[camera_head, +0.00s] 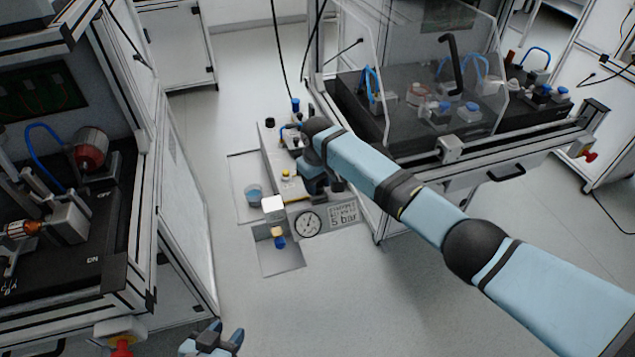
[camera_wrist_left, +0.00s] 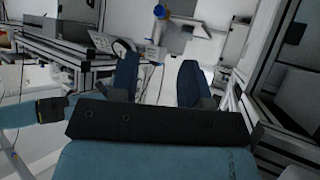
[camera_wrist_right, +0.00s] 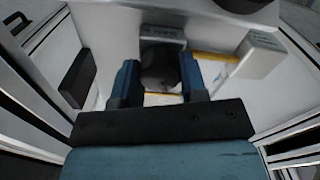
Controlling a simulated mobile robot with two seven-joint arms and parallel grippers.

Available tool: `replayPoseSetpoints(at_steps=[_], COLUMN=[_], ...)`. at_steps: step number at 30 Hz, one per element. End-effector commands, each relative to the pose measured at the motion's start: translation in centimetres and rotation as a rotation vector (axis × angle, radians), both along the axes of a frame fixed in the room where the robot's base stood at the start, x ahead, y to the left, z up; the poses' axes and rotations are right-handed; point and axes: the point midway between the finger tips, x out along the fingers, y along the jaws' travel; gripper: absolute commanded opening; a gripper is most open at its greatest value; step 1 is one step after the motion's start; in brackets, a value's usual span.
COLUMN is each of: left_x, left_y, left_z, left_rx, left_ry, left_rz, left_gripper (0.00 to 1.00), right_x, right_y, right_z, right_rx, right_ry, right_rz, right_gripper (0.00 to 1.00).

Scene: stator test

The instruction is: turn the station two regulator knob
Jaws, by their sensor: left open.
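The regulator knob (camera_wrist_right: 160,68) is a dark round knob in the right wrist view, below a small printed label. The fingers of my right gripper (camera_wrist_right: 160,85) stand on either side of it; I cannot tell whether they press on it. In the head view my right gripper (camera_head: 316,181) is at the pale unit (camera_head: 275,160) beside the right-hand station, and the arm hides the knob. A round gauge (camera_head: 307,222) and a sign reading 5 bar (camera_head: 343,215) are at the unit's front. My left gripper (camera_head: 212,341) is open and empty at the bottom edge, away from the unit.
A workstation (camera_head: 112,287) with a red motor-like part stands at left. The right-hand station (camera_head: 465,155) has a clear guard and a drawer handle. The floor between stations is open.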

Motion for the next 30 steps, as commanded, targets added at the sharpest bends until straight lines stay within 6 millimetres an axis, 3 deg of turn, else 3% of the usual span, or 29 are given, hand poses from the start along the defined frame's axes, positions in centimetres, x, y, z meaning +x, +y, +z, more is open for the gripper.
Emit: replayPoseSetpoints(at_steps=[5,16,28,29,30], left_x=[-0.1,-0.5,-0.2,-0.2,-0.1], left_y=[0.0,0.5,0.3,0.3,0.3], left_z=[0.8,1.4,1.6,1.6,1.7], left_rx=[-0.001,-0.004,-0.011,-0.011,-0.011], left_ry=[0.004,0.041,0.034,0.033,0.033], left_rz=[0.0,0.013,0.019,0.019,0.018], left_gripper=[0.43,0.43,0.43,0.43,0.43], right_x=[0.0,0.0,0.0,0.0,0.0], right_y=[0.0,0.0,0.0,0.0,0.0], right_z=[0.4,0.2,0.0,0.0,0.0], right_rx=[0.001,0.001,0.001,0.001,0.001], right_ry=[0.002,0.002,0.001,0.001,0.001], right_rz=[0.05,0.395,0.439,0.439,0.438], right_gripper=[0.16,0.16,0.16,0.47,0.56])
